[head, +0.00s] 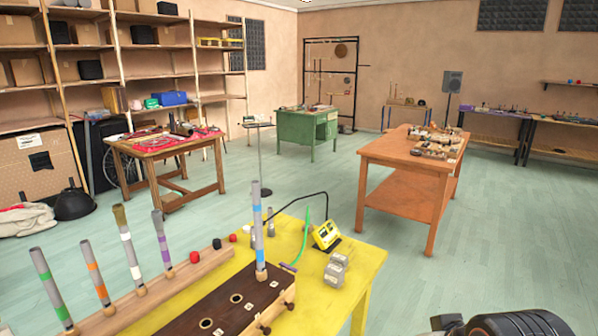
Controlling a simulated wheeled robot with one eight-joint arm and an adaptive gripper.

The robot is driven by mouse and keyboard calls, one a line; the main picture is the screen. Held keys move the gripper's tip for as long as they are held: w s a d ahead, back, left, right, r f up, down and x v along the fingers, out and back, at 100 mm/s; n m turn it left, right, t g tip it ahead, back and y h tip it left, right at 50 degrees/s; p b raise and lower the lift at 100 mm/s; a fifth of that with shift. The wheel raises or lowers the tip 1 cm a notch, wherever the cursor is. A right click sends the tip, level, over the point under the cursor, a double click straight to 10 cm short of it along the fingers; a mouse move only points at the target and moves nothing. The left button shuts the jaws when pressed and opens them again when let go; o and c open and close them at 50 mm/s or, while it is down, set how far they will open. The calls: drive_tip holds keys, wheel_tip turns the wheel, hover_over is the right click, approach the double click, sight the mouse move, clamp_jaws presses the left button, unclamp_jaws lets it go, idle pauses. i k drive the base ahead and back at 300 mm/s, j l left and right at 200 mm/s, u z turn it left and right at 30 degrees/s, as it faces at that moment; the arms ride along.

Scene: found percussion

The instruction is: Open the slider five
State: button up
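A long dark-topped wooden box (205,308) with round holes lies on the yellow table (362,262) in the foreground. One grey tube (258,225) with blue bands stands upright at its far end. Small dark knobs stick out along its right side, one of them a knob (290,305) near the far end. These may be the sliders; I see no number, so I cannot tell which is five or whether it is open. The near part of the box is cut off by the frame. My gripper is not in view; a dark part of my arm shows at the lower right.
A wooden rack (180,283) left of the box holds several grey tubes with coloured bands. Red and black balls, a yellow device (326,235) and grey metal blocks (336,268) lie behind and right. An orange table (410,150) stands beyond clear floor.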

sight(290, 305)
drive_tip(key=u, duration=1.7)
drive_tip(key=z, duration=1.15)
drive_tip(key=k+l+u, duration=0.1)
drive_tip(key=k, duration=0.2)
